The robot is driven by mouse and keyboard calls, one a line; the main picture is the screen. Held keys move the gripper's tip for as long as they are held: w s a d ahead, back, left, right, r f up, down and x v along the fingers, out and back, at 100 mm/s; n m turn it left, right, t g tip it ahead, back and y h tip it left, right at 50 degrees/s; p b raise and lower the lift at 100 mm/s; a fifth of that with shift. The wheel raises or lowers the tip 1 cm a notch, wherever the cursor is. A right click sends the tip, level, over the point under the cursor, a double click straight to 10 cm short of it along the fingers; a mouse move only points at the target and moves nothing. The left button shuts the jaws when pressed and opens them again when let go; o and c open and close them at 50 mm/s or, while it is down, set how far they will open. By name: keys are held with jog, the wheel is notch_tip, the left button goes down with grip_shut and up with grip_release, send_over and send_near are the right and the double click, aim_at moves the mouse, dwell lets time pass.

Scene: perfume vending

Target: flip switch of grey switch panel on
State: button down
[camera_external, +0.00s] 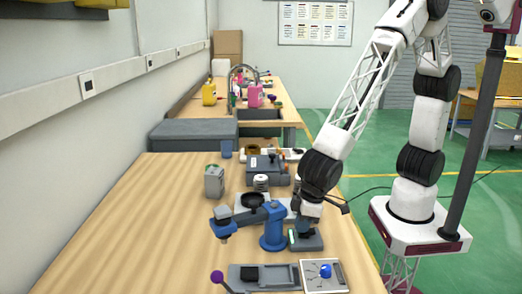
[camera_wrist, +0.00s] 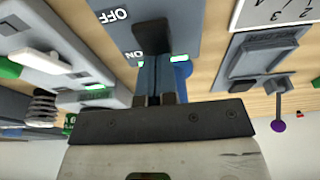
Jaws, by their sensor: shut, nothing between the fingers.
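The grey switch panel (camera_wrist: 185,22) fills the top middle of the wrist view, marked OFF and ON. Its dark switch lever (camera_wrist: 152,36) stands out from the panel. A green light (camera_wrist: 180,58) glows at the ON end. My gripper (camera_wrist: 154,64) is shut and empty, its fingertips right by the lever at the ON side. I cannot tell whether they touch it, nor the lever's exact tilt. In the external view the panel (camera_external: 308,243) lies near the table's right edge, with my gripper (camera_external: 303,228) low over it and hiding the lever.
A blue arm-like device (camera_external: 271,232) stands just left of the panel. A grey tray device (camera_external: 262,277) and a white dial panel (camera_external: 324,276) lie in front. A grey canister (camera_external: 214,181) stands behind left. The wooden table's (camera_external: 130,235) left side is clear.

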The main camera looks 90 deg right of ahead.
jog(key=shift+s+d+f, duration=0.1)
jog(key=shift+s+f, duration=0.3)
jog(key=shift+f, duration=0.1)
jog(key=shift+s, duration=0.75)
jog(key=shift+r, duration=0.3)
jog(key=shift+v, duration=0.85)
jog(key=v, duration=1.2)
jog(key=shift+r, duration=0.2)
jog(key=shift+w, duration=0.1)
